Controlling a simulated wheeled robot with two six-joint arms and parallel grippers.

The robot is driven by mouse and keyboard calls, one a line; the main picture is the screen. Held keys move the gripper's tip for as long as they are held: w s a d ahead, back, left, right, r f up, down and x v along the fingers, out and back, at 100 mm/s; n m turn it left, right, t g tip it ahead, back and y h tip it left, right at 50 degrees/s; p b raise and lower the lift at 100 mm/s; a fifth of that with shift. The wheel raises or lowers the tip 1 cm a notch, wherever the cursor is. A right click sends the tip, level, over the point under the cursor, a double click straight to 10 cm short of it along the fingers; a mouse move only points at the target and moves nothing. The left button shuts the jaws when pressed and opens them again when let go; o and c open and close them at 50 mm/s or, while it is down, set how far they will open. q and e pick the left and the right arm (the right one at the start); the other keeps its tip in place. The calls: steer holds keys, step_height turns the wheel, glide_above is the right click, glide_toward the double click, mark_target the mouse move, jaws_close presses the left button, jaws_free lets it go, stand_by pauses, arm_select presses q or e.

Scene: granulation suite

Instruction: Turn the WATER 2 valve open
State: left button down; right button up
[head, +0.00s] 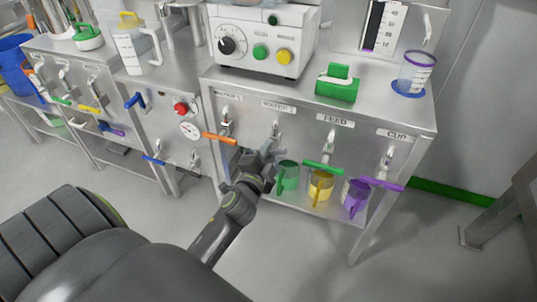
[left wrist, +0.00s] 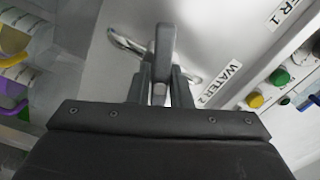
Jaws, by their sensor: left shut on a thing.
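The WATER 2 valve (head: 276,130) is on the front of the steel bench, below its label (head: 278,106). In the left wrist view its grey lever (left wrist: 164,45) stands between the two fingers of my left gripper (left wrist: 162,88), with the metal spout (left wrist: 125,40) beside it. In the head view my left gripper (head: 266,156) is at the lever, just below the spout, and covers part of it. The gripper is shut on the lever. How far the lever is turned is hard to tell. My right gripper is not in view.
An orange-handled WATER 1 valve (head: 220,138) is close on the left; the green FEED lever (head: 323,167) and purple CUP lever (head: 382,184) are on the right. Green (head: 288,175), yellow (head: 320,186) and purple (head: 355,196) jugs stand below. The floor in front is clear.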

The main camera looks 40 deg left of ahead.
arm_select(q)
steer(key=n+b, duration=0.1)
steer(key=n, duration=0.1)
steer(key=n+b, duration=0.1)
steer(key=n, duration=0.1)
steer(key=shift+f+n, duration=0.2)
steer(key=shift+n, duration=0.1)
steer(key=n+b, duration=0.1)
steer(key=n, duration=0.2)
steer(key=shift+n+b, duration=0.3)
steer(key=shift+n, duration=0.1)
steer(key=n+b, duration=0.1)
steer(key=n, duration=0.3)
steer(key=shift+r+n, duration=0.1)
steer(key=shift+n, duration=0.4)
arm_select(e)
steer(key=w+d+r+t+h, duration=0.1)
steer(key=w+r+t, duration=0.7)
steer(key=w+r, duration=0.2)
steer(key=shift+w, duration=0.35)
arm_select(q)
steer(key=c, duration=1.3)
jaws_free()
steer(key=shift+s, duration=0.1)
